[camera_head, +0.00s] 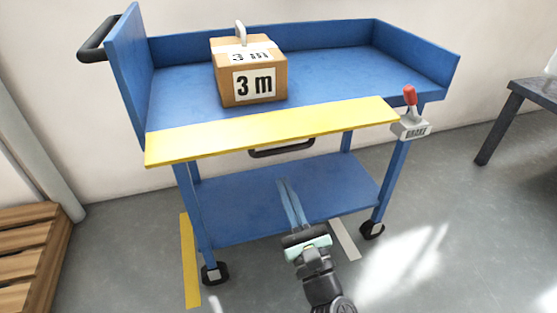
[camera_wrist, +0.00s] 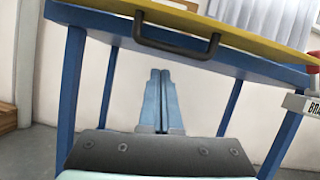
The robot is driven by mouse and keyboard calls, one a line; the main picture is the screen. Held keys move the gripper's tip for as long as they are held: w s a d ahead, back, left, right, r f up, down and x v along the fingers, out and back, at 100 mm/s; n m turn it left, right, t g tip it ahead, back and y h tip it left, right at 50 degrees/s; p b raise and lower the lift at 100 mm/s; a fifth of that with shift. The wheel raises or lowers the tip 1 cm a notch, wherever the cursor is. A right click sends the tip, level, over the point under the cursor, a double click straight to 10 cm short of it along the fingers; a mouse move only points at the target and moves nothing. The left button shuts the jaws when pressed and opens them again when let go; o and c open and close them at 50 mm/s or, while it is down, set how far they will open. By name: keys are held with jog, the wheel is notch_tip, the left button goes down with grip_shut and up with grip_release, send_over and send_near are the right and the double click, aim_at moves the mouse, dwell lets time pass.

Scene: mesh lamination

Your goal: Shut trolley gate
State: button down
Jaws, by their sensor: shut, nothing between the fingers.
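The blue trolley (camera_head: 165,98) stands against the wall with raised panels at its left, back and right. Its yellow gate (camera_head: 275,130) is folded down and lies out flat along the front edge, toward me. A black handle (camera_head: 281,149) hangs below the gate; it also shows in the wrist view (camera_wrist: 176,36) under the yellow edge. My gripper (camera_head: 289,199) is in front of the trolley, below the gate and the handle, apart from both. In the wrist view its two blue fingers (camera_wrist: 161,75) are together, pointing up toward the handle, with nothing between them.
A cardboard box (camera_head: 248,72) marked 3 m sits on the top deck behind the gate. A brake lever with a red knob (camera_head: 410,95) is at the right front corner. A wooden pallet (camera_head: 27,240) lies at left, a dark table (camera_head: 535,92) at right.

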aim_at(280, 137)
jog(key=w+a+r+m+h+b, duration=0.1)
jog(key=w+a+m+b, duration=0.2)
jog(key=w, duration=0.6)
jog(key=shift+s+d+r, duration=0.55)
jog(key=shift+s+d, duration=0.05)
jog(key=shift+s, duration=0.2)
jog(key=shift+s+d+r, duration=0.55)
jog(key=shift+s+d, duration=0.05)
jog(key=shift+s, duration=0.2)
jog(key=shift+r+p, duration=0.1)
jog(key=shift+p, duration=0.2)
jog(key=shift+s+d+r+p, duration=0.1)
jog(key=shift+s+r+p, duration=0.05)
jog(key=shift+p, duration=1)
